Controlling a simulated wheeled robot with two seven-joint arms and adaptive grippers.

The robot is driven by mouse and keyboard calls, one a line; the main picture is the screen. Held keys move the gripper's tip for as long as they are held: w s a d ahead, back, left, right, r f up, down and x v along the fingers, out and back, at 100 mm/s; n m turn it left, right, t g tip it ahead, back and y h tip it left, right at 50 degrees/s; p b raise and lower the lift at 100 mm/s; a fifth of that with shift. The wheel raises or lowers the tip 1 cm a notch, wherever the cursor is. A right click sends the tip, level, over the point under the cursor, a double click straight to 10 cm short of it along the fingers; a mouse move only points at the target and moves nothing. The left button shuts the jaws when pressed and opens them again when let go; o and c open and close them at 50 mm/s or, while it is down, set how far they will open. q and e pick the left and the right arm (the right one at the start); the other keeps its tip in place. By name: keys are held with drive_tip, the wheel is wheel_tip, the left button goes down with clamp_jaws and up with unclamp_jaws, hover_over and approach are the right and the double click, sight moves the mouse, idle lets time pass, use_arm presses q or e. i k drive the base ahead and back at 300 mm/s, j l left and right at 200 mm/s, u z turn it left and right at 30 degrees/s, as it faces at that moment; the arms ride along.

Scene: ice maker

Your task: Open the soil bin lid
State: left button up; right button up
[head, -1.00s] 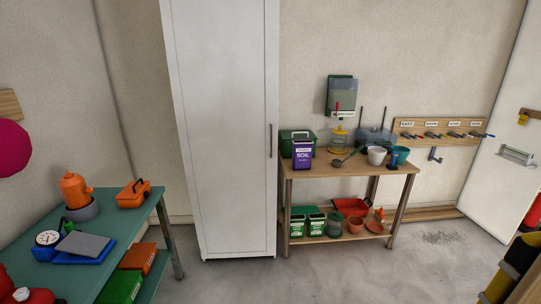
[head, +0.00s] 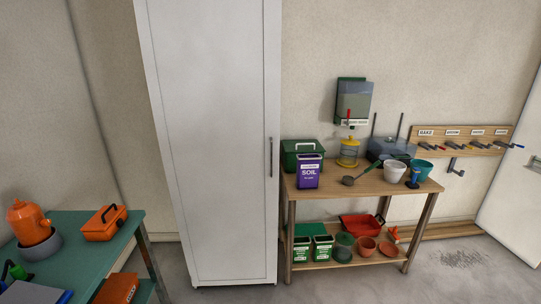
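A dark green box with a lid and a pale handle (head: 290,148) stands at the back left of the wooden bench's top (head: 345,188). Its lid looks shut. A purple container marked SOIL (head: 308,174) stands upright right in front of it and hides part of its front. I cannot tell for sure which of the two is the soil bin. Neither of my grippers is in view.
A tall white cabinet (head: 215,140) stands left of the bench. The bench top also holds a scoop (head: 364,173), a white pot (head: 394,171) and a yellow feeder (head: 348,152). A teal table (head: 95,228) is at the left. Floor before the bench is clear.

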sight(302, 147)
drive_tip(key=i+l+u, duration=0.5)
drive_tip(key=i+l, duration=0.35)
drive_tip(key=i, duration=0.15)
